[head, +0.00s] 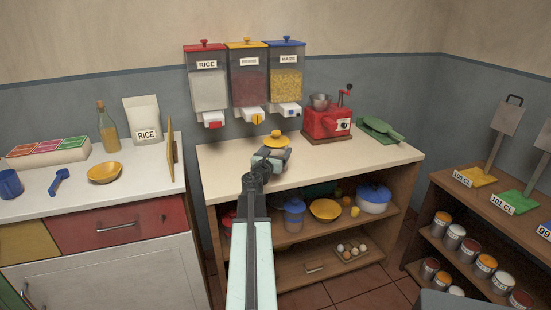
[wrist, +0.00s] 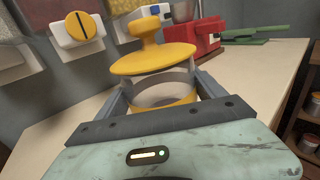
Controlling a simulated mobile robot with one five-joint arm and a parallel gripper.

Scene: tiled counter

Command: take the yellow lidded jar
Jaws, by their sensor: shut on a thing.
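The yellow lidded jar (wrist: 152,60) has a wide yellow lid with a knob, a clear band under it and yellow lower down. In the wrist view it stands upright between the two fingers of my gripper (wrist: 160,92), which is shut on it. In the head view the jar's yellow lid (head: 276,139) shows just beyond my gripper (head: 272,156), over the middle of the wooden counter. My gripper hides most of the jar's body there. I cannot tell whether its base touches the counter.
Wall dispensers for rice (head: 207,90), beans (head: 249,82) and maize (head: 287,80) hang behind the jar. The counter's front right (head: 375,157) is clear. Shelves below hold a yellow bowl (head: 325,209) and pots.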

